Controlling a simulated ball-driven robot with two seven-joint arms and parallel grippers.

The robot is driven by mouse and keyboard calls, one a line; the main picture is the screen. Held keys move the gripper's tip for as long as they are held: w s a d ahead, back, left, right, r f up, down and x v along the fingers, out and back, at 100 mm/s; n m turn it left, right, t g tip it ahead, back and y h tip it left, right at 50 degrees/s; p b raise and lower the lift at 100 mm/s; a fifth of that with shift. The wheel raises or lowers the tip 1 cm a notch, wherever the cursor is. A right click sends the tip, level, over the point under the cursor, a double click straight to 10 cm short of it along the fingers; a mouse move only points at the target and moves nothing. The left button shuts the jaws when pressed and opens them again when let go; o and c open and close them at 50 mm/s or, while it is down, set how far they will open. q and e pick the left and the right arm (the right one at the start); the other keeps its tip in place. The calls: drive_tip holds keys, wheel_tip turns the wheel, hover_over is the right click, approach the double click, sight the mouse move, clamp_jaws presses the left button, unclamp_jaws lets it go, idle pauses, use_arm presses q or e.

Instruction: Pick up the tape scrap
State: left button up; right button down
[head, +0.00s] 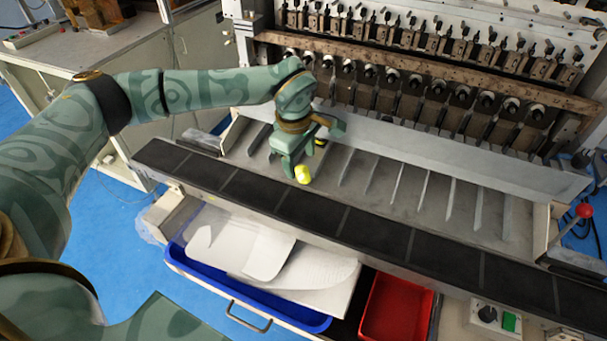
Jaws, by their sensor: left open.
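A small bright yellow piece (303,174), which looks like the tape scrap, lies on the grey sloped metal bed of the winder, near the black front strip. My left gripper (298,165) points down right at it, with one finger just left of the yellow piece and the other behind it. The gripper is open. The yellow piece shows at the fingertips, and I cannot tell whether the fingers touch it. My right gripper is not in view.
Thin upright metal dividers (395,190) stand along the bed to the right. A row of spindles (410,84) lines the machine behind. The black front strip (340,217) is clear. Below it are a blue tray (255,303) with white sheets and a red bin (397,305). A red-knobbed lever (584,211) stands far right.

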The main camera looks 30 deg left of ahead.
sight(302, 171)
use_arm(q)
drive_tip(key=f, duration=0.4)
drive_tip(key=shift+w+d, duration=0.15)
drive_tip(key=shift+d, duration=0.05)
drive_tip(key=c, duration=1)
drive_tip(key=shift+c, duration=0.2)
drive_tip(key=shift+r, duration=0.2)
